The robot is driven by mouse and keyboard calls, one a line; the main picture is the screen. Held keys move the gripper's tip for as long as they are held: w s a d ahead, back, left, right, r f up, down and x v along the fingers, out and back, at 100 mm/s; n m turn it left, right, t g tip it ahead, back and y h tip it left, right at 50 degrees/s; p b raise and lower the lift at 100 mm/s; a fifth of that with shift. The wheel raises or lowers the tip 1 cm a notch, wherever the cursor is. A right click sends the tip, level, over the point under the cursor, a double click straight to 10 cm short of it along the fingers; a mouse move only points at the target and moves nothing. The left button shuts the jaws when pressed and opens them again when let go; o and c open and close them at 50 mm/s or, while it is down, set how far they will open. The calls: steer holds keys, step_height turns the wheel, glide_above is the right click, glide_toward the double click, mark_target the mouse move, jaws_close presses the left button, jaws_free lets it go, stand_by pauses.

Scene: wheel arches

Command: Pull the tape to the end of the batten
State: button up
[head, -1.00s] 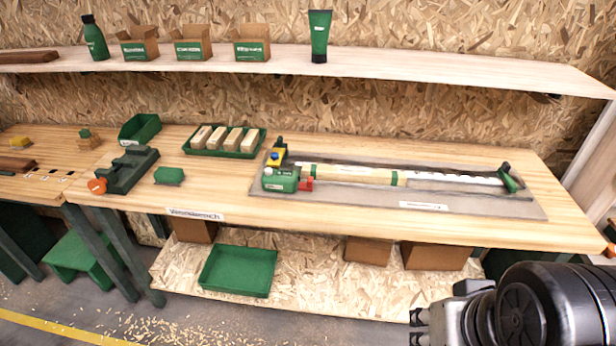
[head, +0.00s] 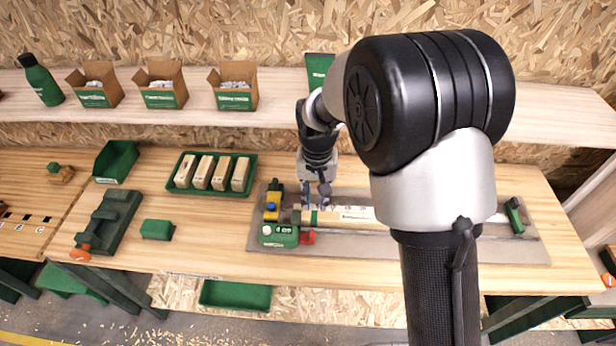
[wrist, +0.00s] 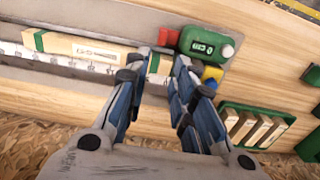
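The pale batten (head: 356,216) lies along the grey board, with a green band near its left end. In the wrist view, the batten (wrist: 90,48) shows green bands near both ends. A white marked strip (wrist: 75,62) runs along its side; I cannot tell whether this is the tape. A yellow and black device with a blue button (head: 271,208) stands by the batten's left end, beside a green labelled block (head: 280,235) and a red piece (head: 307,237). My gripper (head: 316,205) points down over the left end.
The grey board (head: 400,245) lies on the wooden bench. A green tray (head: 185,187) with wooden blocks stands to the left. A green clamp-like piece (head: 515,214) stands at the board's right end. A shelf (head: 285,110) with boxes runs behind. My arm hides the batten's right part.

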steer(key=b, duration=0.2)
glide_toward(312, 233)
step_height(312, 233, down, 9)
steer(key=shift+f, duration=0.1)
stand_by(0.4)
jaws_close()
stand_by(0.4)
